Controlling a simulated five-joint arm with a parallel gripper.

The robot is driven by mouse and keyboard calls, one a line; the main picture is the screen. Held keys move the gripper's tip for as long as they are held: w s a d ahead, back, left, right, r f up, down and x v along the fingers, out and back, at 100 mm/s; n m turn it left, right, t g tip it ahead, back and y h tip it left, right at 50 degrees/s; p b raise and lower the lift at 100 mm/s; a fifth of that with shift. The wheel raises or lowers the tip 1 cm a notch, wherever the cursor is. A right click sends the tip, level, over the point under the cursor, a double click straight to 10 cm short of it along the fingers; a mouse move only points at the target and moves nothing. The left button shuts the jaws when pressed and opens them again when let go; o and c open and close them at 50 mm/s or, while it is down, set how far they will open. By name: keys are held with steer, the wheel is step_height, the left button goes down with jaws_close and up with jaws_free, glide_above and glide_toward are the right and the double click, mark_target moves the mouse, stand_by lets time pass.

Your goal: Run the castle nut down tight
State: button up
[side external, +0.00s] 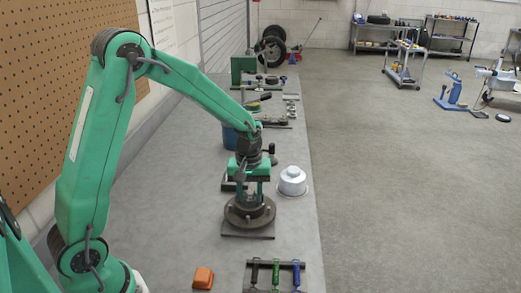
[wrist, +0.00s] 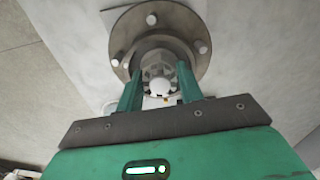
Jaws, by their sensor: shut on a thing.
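The metal hub (side external: 261,218) stands on a square plate on the bench, its round flange facing up. In the wrist view the flange (wrist: 130,37) shows several bright studs around its rim. The castle nut (wrist: 157,62) sits at the hub's centre, grey and notched, with a pale rounded end in its middle. My gripper (wrist: 158,80) points down at the hub, its two green fingers on either side of the nut and shut on it. In the side view my gripper (side external: 250,193) hides the nut. I cannot tell how far down its thread the nut sits.
A silver domed cap (side external: 292,183) stands close right of the hub. A rack of black, green and blue handled tools (side external: 275,276) and an orange block (side external: 203,278) lie in front. A blue bin (side external: 230,139) and small parts stand behind. The bench is bare to the left.

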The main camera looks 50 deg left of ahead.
steer(key=m, duration=1.1)
stand_by(0.3)
steer(key=shift+m, duration=0.3)
steer(key=o, duration=0.7)
steer(key=shift+r, duration=0.1)
steer(key=shift+r, duration=3.85)
steer(key=shift+r, duration=0.1)
